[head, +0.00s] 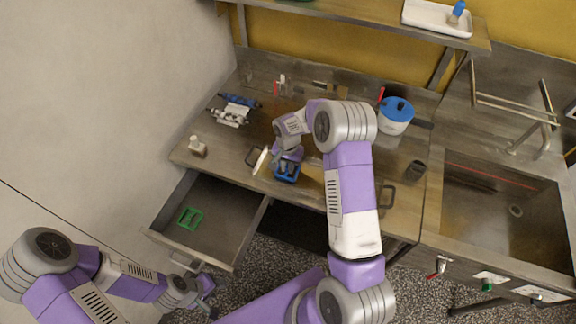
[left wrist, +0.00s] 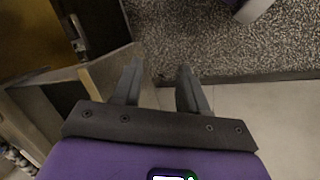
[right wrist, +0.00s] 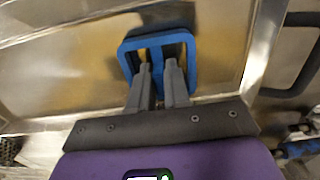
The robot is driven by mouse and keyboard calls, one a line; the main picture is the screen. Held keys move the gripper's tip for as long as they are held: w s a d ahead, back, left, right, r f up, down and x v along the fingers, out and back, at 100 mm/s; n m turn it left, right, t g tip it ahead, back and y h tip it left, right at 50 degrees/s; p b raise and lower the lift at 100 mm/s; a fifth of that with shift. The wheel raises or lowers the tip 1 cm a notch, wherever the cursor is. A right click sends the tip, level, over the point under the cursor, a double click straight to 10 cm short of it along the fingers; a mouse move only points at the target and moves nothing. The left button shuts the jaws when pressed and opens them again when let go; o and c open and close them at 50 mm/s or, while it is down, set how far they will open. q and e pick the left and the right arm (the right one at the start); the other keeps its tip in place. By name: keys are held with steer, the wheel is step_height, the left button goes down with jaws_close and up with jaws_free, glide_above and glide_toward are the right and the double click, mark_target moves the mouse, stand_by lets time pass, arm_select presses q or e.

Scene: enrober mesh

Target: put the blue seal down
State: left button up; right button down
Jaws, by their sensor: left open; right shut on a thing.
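The blue seal (head: 287,174) is a rectangular blue frame with a bar across its middle. It is at the front edge of the steel counter (head: 225,150) in the head view, and it fills the top middle of the right wrist view (right wrist: 190,68). My right gripper (head: 287,161) is shut on its bar, and the fingers (right wrist: 159,70) hide part of it. I cannot tell whether the seal touches the surface beneath. My left gripper (head: 207,297) is open and empty, low in front of the drawer; its fingers (left wrist: 160,72) show above the floor.
The open drawer (head: 225,222) holds a green frame (head: 191,218). A sink (head: 500,215) is at the right. A shelf (head: 370,18) overhangs the back.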

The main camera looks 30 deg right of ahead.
steer(key=c, duration=1.1)
jaws_free()
steer(key=shift+f, duration=0.15)
steer(key=shift+r, duration=0.2)
step_height(320, 180, up, 12)
